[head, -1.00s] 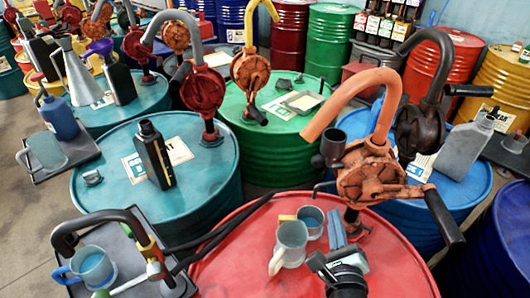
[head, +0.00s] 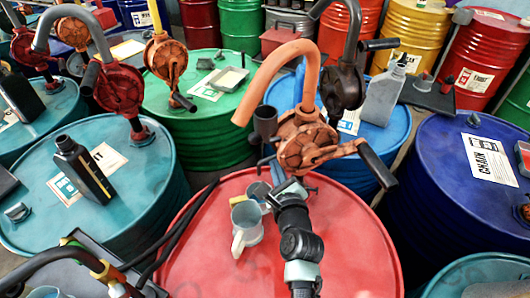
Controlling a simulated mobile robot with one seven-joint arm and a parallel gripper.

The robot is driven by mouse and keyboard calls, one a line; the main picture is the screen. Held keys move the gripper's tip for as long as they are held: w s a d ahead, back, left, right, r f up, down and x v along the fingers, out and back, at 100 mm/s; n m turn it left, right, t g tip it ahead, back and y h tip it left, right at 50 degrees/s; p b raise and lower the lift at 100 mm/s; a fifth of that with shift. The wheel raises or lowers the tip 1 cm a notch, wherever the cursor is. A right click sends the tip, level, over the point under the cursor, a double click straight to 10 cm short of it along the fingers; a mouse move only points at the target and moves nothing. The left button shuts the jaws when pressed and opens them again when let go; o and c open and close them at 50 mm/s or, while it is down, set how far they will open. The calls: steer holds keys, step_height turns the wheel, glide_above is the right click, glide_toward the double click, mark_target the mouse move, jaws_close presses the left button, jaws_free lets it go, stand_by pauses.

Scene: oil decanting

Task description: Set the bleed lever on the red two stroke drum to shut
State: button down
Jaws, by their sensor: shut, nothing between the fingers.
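The red drum (head: 345,235) stands in the front middle, with an orange rotary pump (head: 302,140) on its top. The pump has an orange curved spout (head: 272,68) and a dark crank handle (head: 377,162). A small dark bent lever (head: 265,160) sticks out on the pump's left side; I cannot tell for sure that it is the bleed lever, or its setting. My gripper (head: 279,178) is shut and empty just below the pump body, over the drum top. It hides part of the pump's base, and I cannot tell whether it touches anything.
A grey mug (head: 247,224) stands on the red drum left of my arm, with another mug (head: 260,190) close behind it. Teal (head: 100,205), green (head: 205,125) and blue (head: 440,185) drums crowd around. The red top's right side is clear.

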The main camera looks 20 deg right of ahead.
steer(key=shift+w+a+r+p, duration=0.55)
steer(key=shift+w+r+p, duration=0.05)
steer(key=shift+r+p, duration=0.2)
steer(key=shift+w+a+r+p, duration=0.55)
steer(key=shift+r+p, duration=0.1)
steer(key=shift+p, duration=0.15)
steer(key=shift+r+m+p, duration=0.25)
steer(key=shift+m+p, duration=0.05)
steer(key=shift+p, duration=0.2)
